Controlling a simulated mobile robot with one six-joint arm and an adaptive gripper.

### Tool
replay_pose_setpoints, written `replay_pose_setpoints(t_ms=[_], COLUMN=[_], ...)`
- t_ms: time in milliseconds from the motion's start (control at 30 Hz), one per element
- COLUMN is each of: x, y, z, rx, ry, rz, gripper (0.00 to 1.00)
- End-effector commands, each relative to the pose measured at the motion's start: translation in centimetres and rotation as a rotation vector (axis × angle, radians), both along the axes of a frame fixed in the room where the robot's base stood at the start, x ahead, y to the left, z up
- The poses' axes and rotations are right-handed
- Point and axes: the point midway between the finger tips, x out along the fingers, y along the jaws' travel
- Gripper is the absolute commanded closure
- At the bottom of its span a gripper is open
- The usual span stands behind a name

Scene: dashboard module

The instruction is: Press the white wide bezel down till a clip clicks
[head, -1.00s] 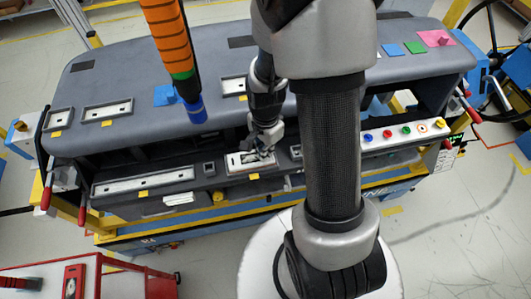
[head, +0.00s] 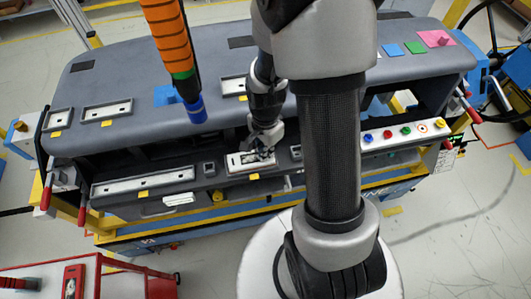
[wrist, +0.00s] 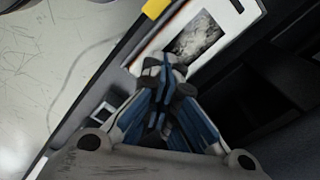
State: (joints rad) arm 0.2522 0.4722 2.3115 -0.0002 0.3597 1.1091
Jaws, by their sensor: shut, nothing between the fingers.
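The white wide bezel (head: 236,170) lies in the lower front strip of the dashboard, below the middle, with a dark mottled window inside its pale frame. In the wrist view the bezel (wrist: 242,14) shows at the top, partly cut off by the picture edge. My gripper (head: 264,153) points down at the bezel's right part. In the wrist view my gripper's fingertips (wrist: 166,66) are shut together, empty, over the bezel's near end. They hide part of it. Whether they touch it or hover just above I cannot tell, and the clips are not visible.
A long pale bezel (head: 143,184) sits left in the same strip, with a small dark switch panel (head: 209,168) between. A button panel (head: 405,132) is at the right. An orange tool with a blue tip (head: 195,108) hangs over the dashboard. A red cart (head: 110,262) stands front left.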

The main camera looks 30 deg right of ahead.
Motion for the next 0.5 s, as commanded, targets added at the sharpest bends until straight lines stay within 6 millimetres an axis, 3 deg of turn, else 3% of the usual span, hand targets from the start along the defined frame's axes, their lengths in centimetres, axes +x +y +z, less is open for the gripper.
replay_pose_setpoints(t_ms=[500], x=[0.1], y=[0.0], z=[5.2], rx=[-0.001], ry=[-0.002], rz=[0.000], gripper=[1.00])
